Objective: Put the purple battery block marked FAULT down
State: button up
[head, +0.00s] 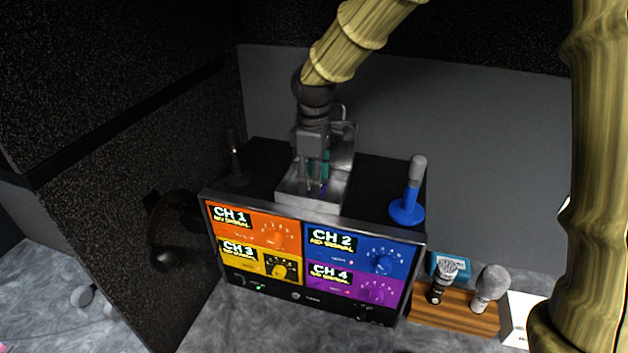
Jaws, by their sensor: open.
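A small purple patch (323,188), which looks like the purple battery block, shows inside a silver open-topped metal holder (312,205). The holder stands on top of the black monitor unit. Most of the block is hidden by my fingers and the holder's wall, and no FAULT marking can be read. My gripper (316,184) points down into the holder, with its fingers open right at the purple patch. I cannot tell whether a finger touches it. A teal piece (325,166) shows behind the fingers.
The monitor's screen (305,255) shows four coloured channel panels. A blue stand with a grey-topped microphone (407,207) rises right of the holder, and a dark upright (233,157) stands left. A wooden block with two microphones (455,312) is at lower right.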

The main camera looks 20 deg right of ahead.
notch_tip(320, 180, up, 12)
jog(key=b, duration=0.3)
jog(key=shift+f+b, duration=0.15)
jog(key=shift+b, duration=0.25)
jog(key=shift+s+f, duration=0.1)
